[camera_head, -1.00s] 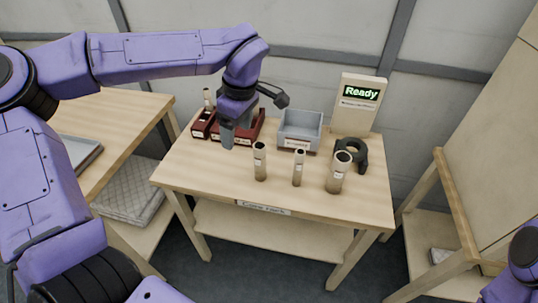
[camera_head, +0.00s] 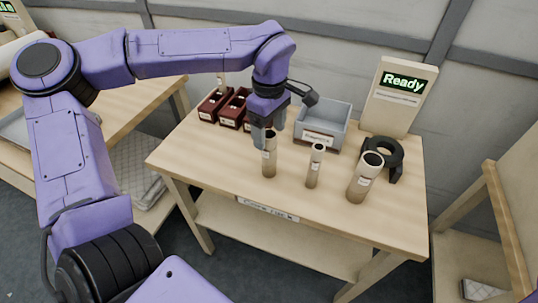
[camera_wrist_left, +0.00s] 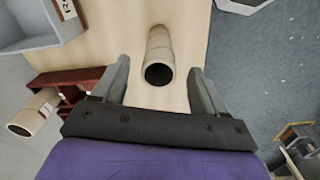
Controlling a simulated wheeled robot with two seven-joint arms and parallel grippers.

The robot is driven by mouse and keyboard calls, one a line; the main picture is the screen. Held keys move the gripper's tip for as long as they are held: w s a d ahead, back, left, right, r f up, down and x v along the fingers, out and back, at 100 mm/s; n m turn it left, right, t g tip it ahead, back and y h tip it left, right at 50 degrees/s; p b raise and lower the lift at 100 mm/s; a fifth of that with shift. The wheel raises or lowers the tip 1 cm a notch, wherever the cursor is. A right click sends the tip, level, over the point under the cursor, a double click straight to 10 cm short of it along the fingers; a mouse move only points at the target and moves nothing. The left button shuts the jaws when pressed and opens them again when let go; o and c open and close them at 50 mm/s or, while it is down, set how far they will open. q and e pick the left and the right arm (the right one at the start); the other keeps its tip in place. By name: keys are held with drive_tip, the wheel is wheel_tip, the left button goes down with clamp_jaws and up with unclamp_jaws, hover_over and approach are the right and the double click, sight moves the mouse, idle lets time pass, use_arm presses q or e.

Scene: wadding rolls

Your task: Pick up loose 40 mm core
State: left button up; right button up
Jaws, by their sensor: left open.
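Three loose tubular cores stand upright on the table: a medium one on the left (camera_head: 269,158), a thin one in the middle (camera_head: 315,168) and a thick one on the right (camera_head: 364,182). Their labels are too small to read. My left gripper (camera_head: 262,138) points down, just behind and beside the left core. In the left wrist view, one pale core (camera_wrist_left: 160,50) shows in the gap between the open fingers, apart from both. My right gripper is out of view.
Dark red bins (camera_head: 212,106) stand at the table's back left. A grey bin (camera_head: 322,130) stands behind the cores. A black ring-shaped holder (camera_head: 393,152) and a "Ready" display (camera_head: 400,95) are at the right. The wooden table's (camera_head: 230,182) front is clear.

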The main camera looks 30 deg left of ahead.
sight(269, 143)
use_arm(q)
wheel_tip(269, 143, down, 5)
drive_tip(key=shift+w+a+r, duration=0.1)
drive_tip(key=shift+r, duration=0.15)
drive_tip(key=c, duration=1.1)
drive_tip(key=shift+c, duration=0.2)
